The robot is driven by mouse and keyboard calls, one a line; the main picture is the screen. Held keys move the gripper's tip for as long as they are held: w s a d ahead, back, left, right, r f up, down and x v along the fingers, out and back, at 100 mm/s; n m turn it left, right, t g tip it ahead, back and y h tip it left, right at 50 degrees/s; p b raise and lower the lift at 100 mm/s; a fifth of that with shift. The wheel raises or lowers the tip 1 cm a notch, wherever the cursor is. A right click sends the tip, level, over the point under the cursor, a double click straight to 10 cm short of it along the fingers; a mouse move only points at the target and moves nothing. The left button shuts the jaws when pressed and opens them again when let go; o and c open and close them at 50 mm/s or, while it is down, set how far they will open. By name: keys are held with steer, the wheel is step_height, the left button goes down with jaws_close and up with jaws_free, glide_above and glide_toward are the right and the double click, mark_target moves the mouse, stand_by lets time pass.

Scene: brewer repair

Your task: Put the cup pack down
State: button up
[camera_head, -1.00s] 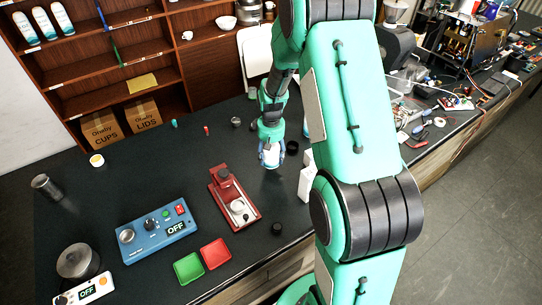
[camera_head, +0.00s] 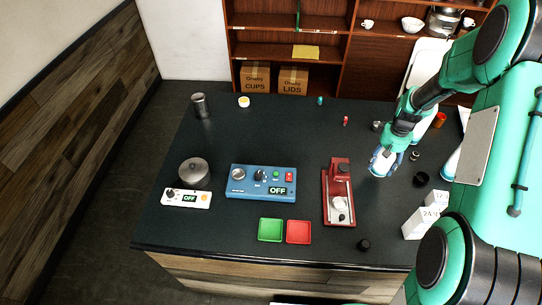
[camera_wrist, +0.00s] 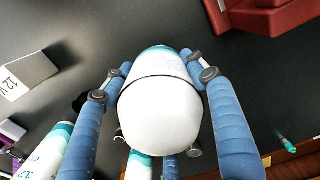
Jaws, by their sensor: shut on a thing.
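The cup pack (camera_wrist: 160,115) is a white, rounded cylinder with a teal band at its far end. My gripper (camera_head: 383,164) is shut on it, with blue fingers on both sides of the pack in the wrist view. In the head view, the gripper holds the pack over the right part of the dark table (camera_head: 230,140), right of the red press-like device (camera_head: 338,190). The fingers cover most of the pack there. I cannot tell whether the pack touches the table.
White boxes (camera_head: 417,223) marked 12 and 24 and a black round part (camera_head: 421,179) stand right of the gripper. A blue control box (camera_head: 262,182), green tray (camera_head: 270,230) and red tray (camera_head: 298,232) lie left. The table's back middle is mostly clear.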

steer(key=w+a+r+n+p, duration=0.1)
steer(key=w+a+n, duration=0.3)
steer(key=a, duration=0.8)
steer(key=w+a+r+n+p, duration=0.1)
steer(key=w+a+n, duration=0.1)
steer(key=w+a, duration=0.65)
steer(key=w+a+r+n+p, duration=0.1)
steer(key=w+a+n, duration=0.15)
steer(key=a, duration=1.25)
steer(key=s+a+n, duration=0.2)
steer(key=a+n, duration=0.1)
steer(key=a, duration=1)
steer(key=s+a+r+n+p, duration=0.1)
steer(key=s+a+n, duration=0.2)
steer(key=a, duration=1)
steer(key=s+a+n, duration=0.2)
steer(key=a+n, duration=0.2)
steer(key=a, duration=1)
steer(key=shift+s+r+p, duration=0.3)
steer(key=shift+s+p, duration=0.1)
steer(key=shift+f, duration=3.1)
steer(key=shift+f, duration=0.1)
steer(key=shift+f+p, duration=0.45)
steer(key=shift+f, duration=1.35)
steer(key=shift+f, duration=0.15)
